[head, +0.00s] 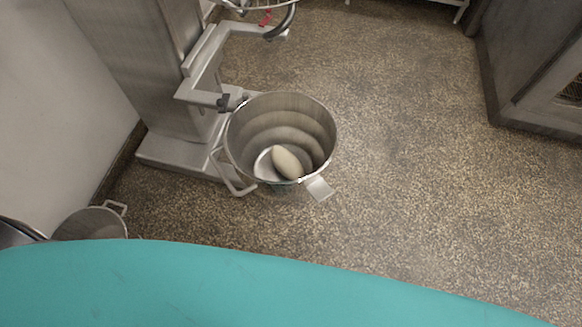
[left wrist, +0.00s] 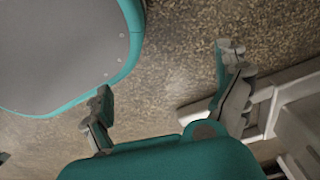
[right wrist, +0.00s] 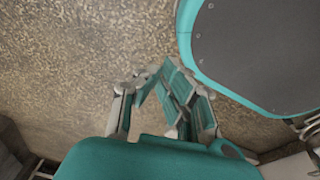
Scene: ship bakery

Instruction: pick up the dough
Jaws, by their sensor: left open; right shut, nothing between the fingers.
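The dough (head: 287,162) is a pale, oval lump lying at the bottom of a deep metal mixing bowl (head: 238,130) in the head view. The bowl stands open at the top beside the mixer. Neither gripper shows in the head view. My left gripper (left wrist: 168,75) shows in the left wrist view, with its fingers spread wide and only floor between them. My right gripper (right wrist: 160,78) shows in the right wrist view, with its fingers together and nothing held. The dough is in neither wrist view.
A grey mixer column (head: 160,80) and its foot stand left of the bowl, against a pale wall (head: 50,90). Another metal pot (head: 92,224) stands at the lower left. A dark cabinet (head: 535,85) is at the right. The speckled floor (head: 420,170) between is clear.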

